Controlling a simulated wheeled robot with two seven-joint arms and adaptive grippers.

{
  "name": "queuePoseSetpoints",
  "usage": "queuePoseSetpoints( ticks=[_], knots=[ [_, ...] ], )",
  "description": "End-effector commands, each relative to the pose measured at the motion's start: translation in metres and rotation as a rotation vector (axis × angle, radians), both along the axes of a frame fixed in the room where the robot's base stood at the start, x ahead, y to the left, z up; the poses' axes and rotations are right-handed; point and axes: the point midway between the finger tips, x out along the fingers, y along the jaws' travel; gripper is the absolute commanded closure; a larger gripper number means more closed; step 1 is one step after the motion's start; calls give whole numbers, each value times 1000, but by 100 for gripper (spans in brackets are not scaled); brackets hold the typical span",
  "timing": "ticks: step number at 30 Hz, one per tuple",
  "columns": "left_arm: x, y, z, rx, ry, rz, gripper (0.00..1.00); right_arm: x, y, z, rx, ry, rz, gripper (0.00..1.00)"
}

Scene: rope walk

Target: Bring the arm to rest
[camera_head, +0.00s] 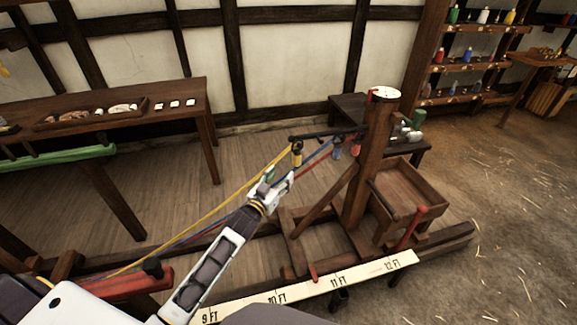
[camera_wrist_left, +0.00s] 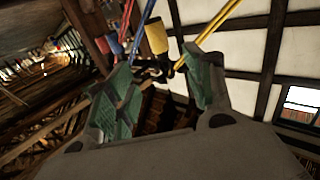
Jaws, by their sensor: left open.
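My left arm reaches up from the bottom of the head view. Its left gripper (camera_head: 278,178) is open beside the strands, just short of the hook bar (camera_head: 325,135) on the wooden post (camera_head: 371,160). Yellow (camera_head: 210,212), blue (camera_head: 318,153) and red (camera_head: 312,168) strands run from the bar toward the lower left. In the left wrist view, green pads stand apart on the left gripper (camera_wrist_left: 160,78). A yellow fitting (camera_wrist_left: 156,38) on the yellow strand shows beyond the fingertips; I see nothing gripped. My right gripper is not in view.
A box-shaped wooden tray (camera_head: 408,190) stands right of the post. A measuring board (camera_head: 310,287) lies along the front. A bench (camera_head: 100,118) with small items stands at the left, shelves (camera_head: 470,65) at the back right. Straw-strewn floor at the right is open.

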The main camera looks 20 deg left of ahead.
Motion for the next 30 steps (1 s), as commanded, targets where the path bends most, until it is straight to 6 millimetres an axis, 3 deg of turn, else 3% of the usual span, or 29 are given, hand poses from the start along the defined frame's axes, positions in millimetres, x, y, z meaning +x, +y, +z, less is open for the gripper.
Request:
queuePoseSetpoints(
  ticks=[6, 11, 14, 20, 30],
  knots=[
    [0, 0, -4, 1, 8, 1, 47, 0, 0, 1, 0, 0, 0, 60],
    [-1, 3, -26, 8, 56, 9, 47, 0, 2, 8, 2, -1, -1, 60],
    [-4, 6, -52, 17, 111, 17, 47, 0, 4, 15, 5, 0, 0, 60],
    [-21, 13, -126, 46, 263, 34, 47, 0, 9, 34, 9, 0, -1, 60],
    [-86, 21, -251, 98, 537, 47, 47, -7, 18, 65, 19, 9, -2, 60]
  ],
)
